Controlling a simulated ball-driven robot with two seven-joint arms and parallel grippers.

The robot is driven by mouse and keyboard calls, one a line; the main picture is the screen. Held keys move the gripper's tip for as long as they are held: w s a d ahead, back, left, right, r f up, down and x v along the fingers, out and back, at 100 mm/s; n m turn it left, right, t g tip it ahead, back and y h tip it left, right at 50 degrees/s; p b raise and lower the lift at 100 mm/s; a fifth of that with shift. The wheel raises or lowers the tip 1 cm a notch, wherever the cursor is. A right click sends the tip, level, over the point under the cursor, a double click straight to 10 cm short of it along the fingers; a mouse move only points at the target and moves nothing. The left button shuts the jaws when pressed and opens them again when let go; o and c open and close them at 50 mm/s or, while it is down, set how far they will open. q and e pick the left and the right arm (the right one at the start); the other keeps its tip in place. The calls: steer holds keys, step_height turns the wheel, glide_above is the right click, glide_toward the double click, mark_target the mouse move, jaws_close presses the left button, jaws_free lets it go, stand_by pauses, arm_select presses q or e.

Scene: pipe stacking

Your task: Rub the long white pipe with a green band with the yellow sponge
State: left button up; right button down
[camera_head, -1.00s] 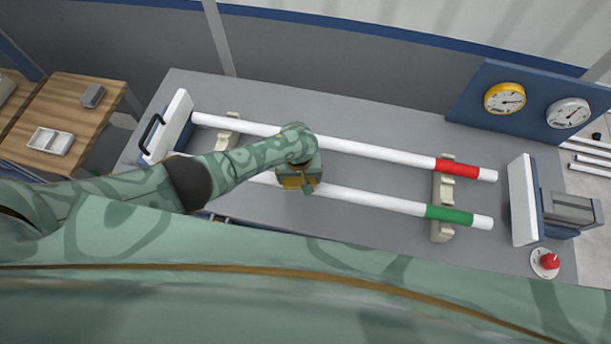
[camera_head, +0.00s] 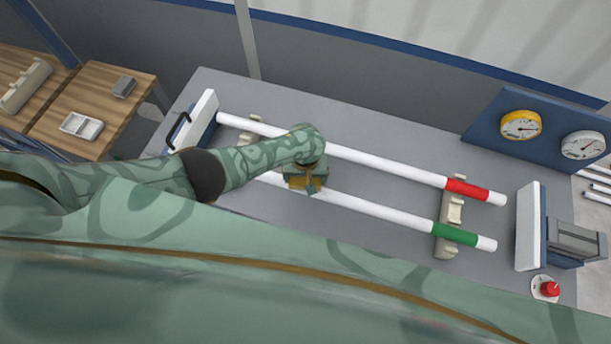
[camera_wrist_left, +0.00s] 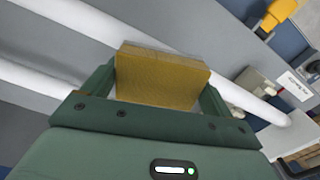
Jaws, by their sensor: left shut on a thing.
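The long white pipe with a green band (camera_head: 378,213) lies across supports on the grey bench, nearer to me than the red-banded pipe. My left gripper (camera_head: 306,182) is over the pipe, left of its middle, and hides a part of it. In the left wrist view my left gripper (camera_wrist_left: 160,95) is shut on the yellow sponge (camera_wrist_left: 162,75), which sits between both fingers. A white pipe passes behind the sponge there; whether the sponge touches it I cannot tell. My right gripper is not in view.
A second white pipe with a red band (camera_head: 385,165) lies parallel behind. A cream support (camera_head: 452,213) carries the right ends. A white end plate (camera_head: 530,226) and a red knob (camera_head: 549,289) are at the right. Gauges (camera_head: 521,126) stand behind. A wooden table (camera_head: 108,105) is at left.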

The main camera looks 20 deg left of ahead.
arm_select(q)
steer(key=shift+r+p, duration=0.9)
steer(key=shift+r, duration=0.4)
step_height(320, 180, up, 3)
steer(key=p, duration=0.3)
steer(key=shift+d+r, duration=0.1)
